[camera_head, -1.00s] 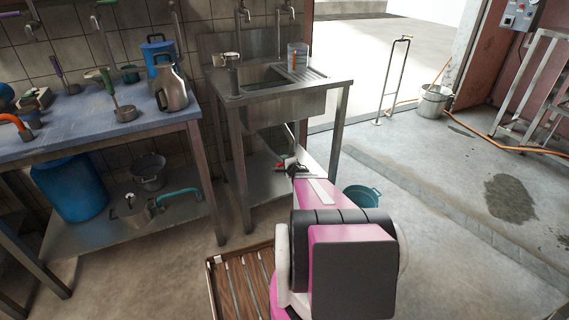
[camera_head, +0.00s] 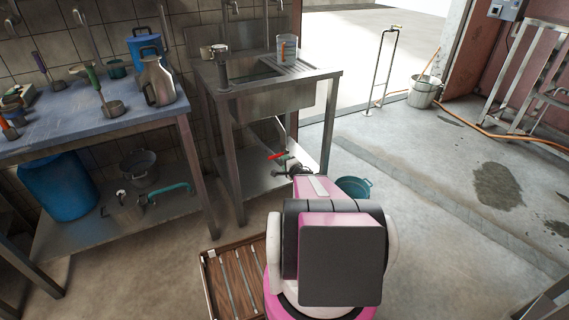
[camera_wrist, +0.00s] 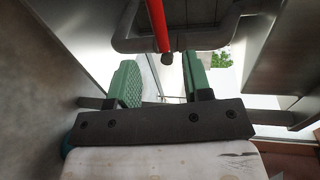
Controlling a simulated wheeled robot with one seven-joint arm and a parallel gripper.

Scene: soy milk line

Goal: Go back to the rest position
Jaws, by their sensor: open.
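My gripper (camera_wrist: 161,82) is in the wrist view with its two green fingers apart and nothing between them. A red lever (camera_wrist: 158,24) hangs from above, with its dark end close to the space between the fingers; I cannot tell if it touches. In the head view the red lever (camera_head: 277,155) shows at a grey valve under the sink (camera_head: 262,88).
A blue workbench (camera_head: 75,123) with jugs and ladles stands at the left. A wooden slatted pallet (camera_head: 205,275) lies by my base. A green basin (camera_head: 354,187) is on the floor beyond my arm. Floor at the right is open, with a bucket (camera_head: 424,92) and orange hose.

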